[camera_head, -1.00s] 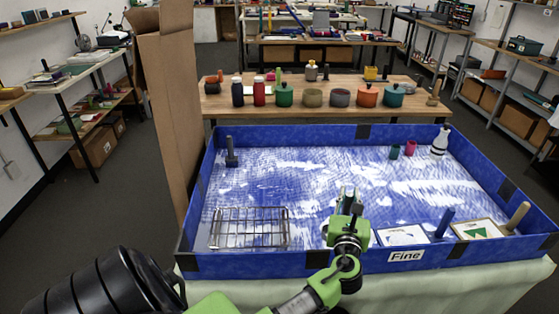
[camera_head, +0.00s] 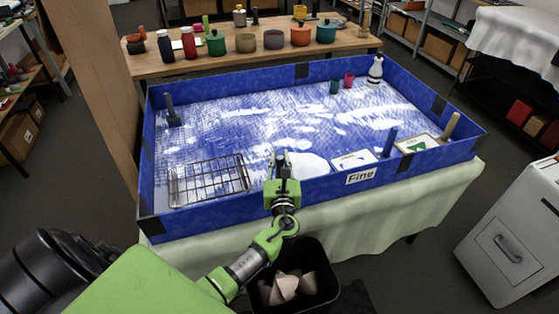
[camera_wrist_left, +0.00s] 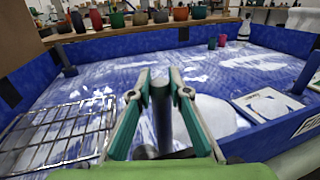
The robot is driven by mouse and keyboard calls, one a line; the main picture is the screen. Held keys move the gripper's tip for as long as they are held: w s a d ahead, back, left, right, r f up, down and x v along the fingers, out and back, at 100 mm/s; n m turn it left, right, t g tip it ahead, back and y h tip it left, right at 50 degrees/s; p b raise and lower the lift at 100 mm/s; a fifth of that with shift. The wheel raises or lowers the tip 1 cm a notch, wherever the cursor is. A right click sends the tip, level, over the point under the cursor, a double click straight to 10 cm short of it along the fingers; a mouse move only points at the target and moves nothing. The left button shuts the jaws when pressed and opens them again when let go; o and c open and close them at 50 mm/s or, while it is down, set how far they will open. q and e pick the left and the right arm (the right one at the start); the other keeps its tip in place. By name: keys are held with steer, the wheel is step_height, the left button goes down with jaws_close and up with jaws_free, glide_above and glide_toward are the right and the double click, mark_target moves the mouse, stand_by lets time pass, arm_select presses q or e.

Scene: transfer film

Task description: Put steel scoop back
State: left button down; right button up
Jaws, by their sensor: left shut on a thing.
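My left gripper (camera_head: 281,165) is shut at the near side of the blue tray (camera_head: 250,211), just inside its front wall. In the left wrist view its fingers (camera_wrist_left: 162,92) close around a dark, upright handle (camera_wrist_left: 163,125). The head of that tool is hidden, so I cannot tell for sure that it is the steel scoop. A dark-handled tool (camera_head: 172,112) stands at the tray's far left. It shows in the left wrist view too (camera_wrist_left: 66,58). My right gripper is not in view.
A wire rack (camera_head: 208,180) lies left of my gripper. Right of it are a pale round patch (camera_head: 307,164), two cards (camera_head: 354,160) (camera_head: 418,144), a blue peg (camera_head: 389,143) and a wooden peg (camera_head: 450,125). A bin (camera_head: 320,292) stands in front. The tray's middle is open.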

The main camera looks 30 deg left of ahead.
arm_select(q)
steer(key=shift+f, duration=0.2)
steer(key=c, duration=1.9)
jaws_free()
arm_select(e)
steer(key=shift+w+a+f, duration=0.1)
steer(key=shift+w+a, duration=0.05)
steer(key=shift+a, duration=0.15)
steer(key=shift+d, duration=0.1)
